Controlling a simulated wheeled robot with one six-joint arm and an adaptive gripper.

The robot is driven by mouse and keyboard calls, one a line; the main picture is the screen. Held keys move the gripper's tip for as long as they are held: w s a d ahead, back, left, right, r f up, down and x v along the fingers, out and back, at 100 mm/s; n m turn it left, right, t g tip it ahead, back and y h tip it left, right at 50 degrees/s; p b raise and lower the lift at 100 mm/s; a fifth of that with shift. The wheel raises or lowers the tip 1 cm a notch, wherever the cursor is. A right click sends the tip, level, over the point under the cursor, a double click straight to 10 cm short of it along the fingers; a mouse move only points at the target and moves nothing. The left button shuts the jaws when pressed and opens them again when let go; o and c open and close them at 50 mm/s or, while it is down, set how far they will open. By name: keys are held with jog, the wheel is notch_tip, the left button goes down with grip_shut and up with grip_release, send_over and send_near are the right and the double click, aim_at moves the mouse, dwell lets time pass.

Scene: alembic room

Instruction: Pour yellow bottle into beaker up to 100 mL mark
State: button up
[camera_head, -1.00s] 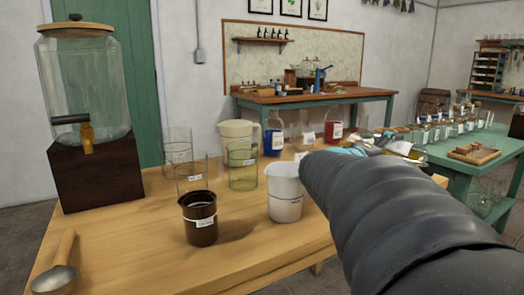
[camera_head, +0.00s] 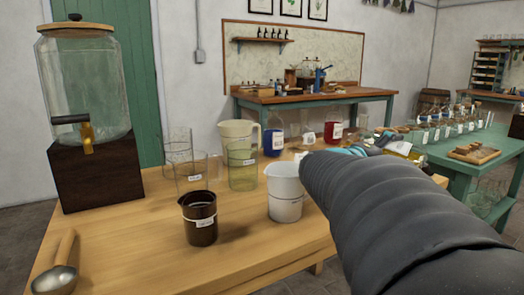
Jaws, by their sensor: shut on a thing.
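My gripper (camera_head: 384,139) is at the right, beyond my dark arm, and is shut on the yellow bottle (camera_head: 413,155). The bottle has a pale label and yellow contents. It is tilted and held near the table's right edge, partly hidden by my arm and gripper. Several beakers stand upright on the wooden table: a clear glass one (camera_head: 192,176) with a label, a yellow-green tinted one (camera_head: 243,171), a white one (camera_head: 285,200) and a dark brown one (camera_head: 199,218). I cannot tell which beaker the task means. Their volume marks are too small to read.
A glass dispenser (camera_head: 85,90) stands on a dark block at the left of the wooden table (camera_head: 130,225). A metal scoop (camera_head: 55,278) lies front left.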

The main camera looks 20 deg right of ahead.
jog(key=shift+f+m, duration=0.65)
jog(key=shift+m, duration=0.05)
jog(key=shift+w+f+m+y, duration=0.1)
jog(key=shift+f+m+y, duration=0.5)
jog(key=shift+m, duration=0.3)
jog(key=f+m, duration=0.1)
jog(key=m, duration=0.1)
jog(key=f+m+t+y, duration=0.1)
jog(key=shift+s+f+m, duration=0.15)
jog(key=shift+s+m, duration=0.05)
jog(key=shift+m, duration=0.2)
jog(key=shift+w+f+m+t+y, duration=0.2)
jog(key=shift+f+m+t+y, duration=0.15)
jog(key=shift+m+t+y, duration=0.25)
jog(key=shift+w+a+f+m, duration=0.1)
jog(key=shift+w+a+m, duration=0.2)
jog(key=shift+m, duration=0.6)
jog(key=shift+w+a+m+t+y, duration=0.2)
jog(key=shift+w+m+t+y, duration=0.15)
jog(key=shift+w+m+t, duration=0.25)
jog(key=shift+w+a+m+t+y, duration=0.15)
jog(key=shift+w+m+t+y, duration=0.2)
jog(key=shift+m, duration=0.35)
jog(key=shift+s, duration=0.2)
